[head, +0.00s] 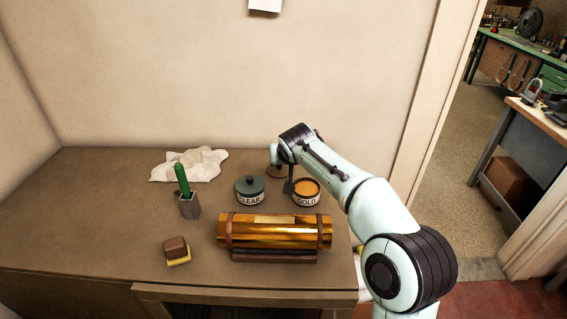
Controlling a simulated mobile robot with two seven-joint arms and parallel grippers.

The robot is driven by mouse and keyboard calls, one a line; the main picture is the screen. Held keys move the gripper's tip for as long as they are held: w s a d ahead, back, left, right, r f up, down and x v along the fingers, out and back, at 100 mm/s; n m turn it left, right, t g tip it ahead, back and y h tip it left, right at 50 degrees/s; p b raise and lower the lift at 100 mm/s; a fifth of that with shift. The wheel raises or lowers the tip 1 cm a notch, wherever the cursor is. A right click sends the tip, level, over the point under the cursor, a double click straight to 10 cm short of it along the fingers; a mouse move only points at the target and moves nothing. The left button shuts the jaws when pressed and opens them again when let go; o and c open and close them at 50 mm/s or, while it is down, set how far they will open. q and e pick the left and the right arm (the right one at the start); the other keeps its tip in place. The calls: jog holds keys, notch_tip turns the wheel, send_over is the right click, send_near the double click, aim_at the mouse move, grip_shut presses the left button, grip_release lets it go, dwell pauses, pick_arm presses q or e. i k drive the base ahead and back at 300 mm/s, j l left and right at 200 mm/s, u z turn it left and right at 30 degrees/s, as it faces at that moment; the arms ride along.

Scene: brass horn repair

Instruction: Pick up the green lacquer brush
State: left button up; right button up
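The green lacquer brush (181,178) stands nearly upright, tilted slightly, in a small grey holder (189,207) on the left part of the table. Its green handle points up and its lower end is hidden in the holder. My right gripper (288,187) hangs at the end of the arm from the right, beside the open GOLD tin and well to the right of the brush. Its fingers are small and dark, so I cannot tell whether they are open or shut. My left gripper is out of view.
A lidded CLEAR tin (250,188) and an open GOLD tin (306,192) stand mid-table. A brass tube (275,232) lies on a cradle in front. A white cloth (200,163) lies behind the brush, and a brown-and-yellow block (175,250) in front. The table's left side is clear.

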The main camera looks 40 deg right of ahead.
aim_at(179, 169)
jog(key=k, duration=1.5)
